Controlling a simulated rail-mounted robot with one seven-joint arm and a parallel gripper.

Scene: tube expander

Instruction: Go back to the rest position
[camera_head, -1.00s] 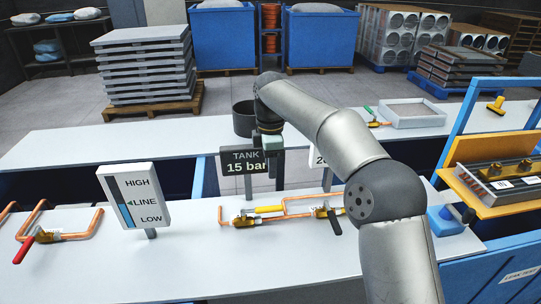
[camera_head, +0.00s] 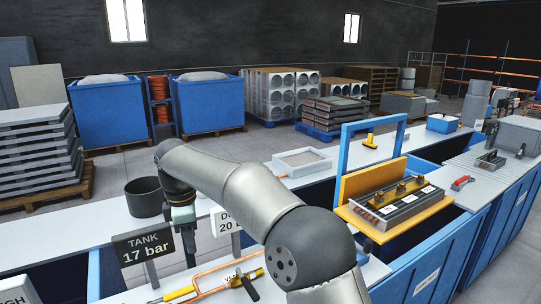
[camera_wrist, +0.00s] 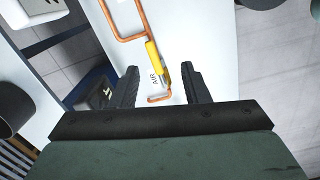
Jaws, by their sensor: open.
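My gripper (camera_head: 183,215) hangs at the end of my arm, above the gap between the two white benches, just right of the tank sign (camera_head: 143,247), which reads 17 bar. In the wrist view my gripper (camera_wrist: 160,70) is open, with nothing between its two black fingers. Beyond the fingertips is copper piping (camera_wrist: 142,22) with a yellow valve handle (camera_wrist: 152,54) and a label reading AIR, on the white bench below. The piping (camera_head: 213,274) also shows at the bottom of the head view, partly cut off.
A dark pot (camera_head: 144,199) stands on the far bench close behind my gripper. A second sign (camera_head: 224,224) is partly hidden by my arm. A blue frame (camera_head: 345,150) and a yellow fixture (camera_head: 412,221) stand to the right. A grey tray (camera_head: 302,162) sits on the far bench.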

